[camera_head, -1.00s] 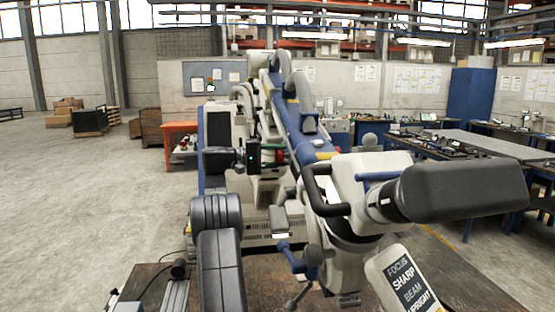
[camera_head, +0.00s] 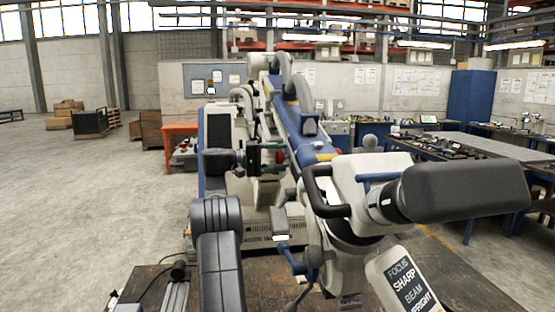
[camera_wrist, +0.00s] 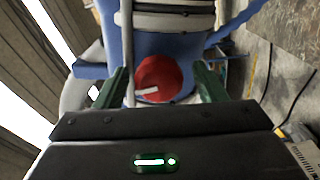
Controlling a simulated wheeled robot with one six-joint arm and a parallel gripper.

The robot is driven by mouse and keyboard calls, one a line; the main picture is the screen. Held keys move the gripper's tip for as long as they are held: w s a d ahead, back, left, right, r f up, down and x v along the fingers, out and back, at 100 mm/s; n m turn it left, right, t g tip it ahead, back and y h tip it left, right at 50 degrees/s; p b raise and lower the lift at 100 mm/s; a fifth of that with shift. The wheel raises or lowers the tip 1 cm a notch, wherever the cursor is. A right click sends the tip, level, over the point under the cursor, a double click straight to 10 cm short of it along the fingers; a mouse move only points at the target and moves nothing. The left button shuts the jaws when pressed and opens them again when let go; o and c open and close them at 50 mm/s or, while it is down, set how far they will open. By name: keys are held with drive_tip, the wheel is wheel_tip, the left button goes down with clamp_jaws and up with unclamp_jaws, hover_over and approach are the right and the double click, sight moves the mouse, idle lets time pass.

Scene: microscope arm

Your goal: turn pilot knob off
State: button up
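The pilot knob is a red round knob (camera_wrist: 160,78) with a white pointer mark. It is on the blue and cream microscope arm (camera_head: 310,145). In the wrist view it lies between the two green fingers of my gripper (camera_wrist: 162,82), with a visible gap on either side. The white mark lies almost level, slightly tilted, on the knob's lower part. In the head view the red knob (camera_head: 281,157) shows just right of my gripper (camera_head: 270,156), whose fingers point toward it. My gripper is open; I see no contact with the knob.
The microscope's binocular head (camera_head: 465,188) and black handle (camera_head: 312,190) stand close to the right of my arm. A thin pale rod passes just left of the knob in the wrist view. Open floor (camera_head: 90,190) lies to the left.

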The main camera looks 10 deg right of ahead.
drive_tip(key=a, duration=1.3)
drive_tip(key=shift+a, duration=0.4)
drive_tip(key=d, duration=1.4)
drive_tip(key=shift+r, duration=0.1)
drive_tip(key=shift+a, duration=0.15)
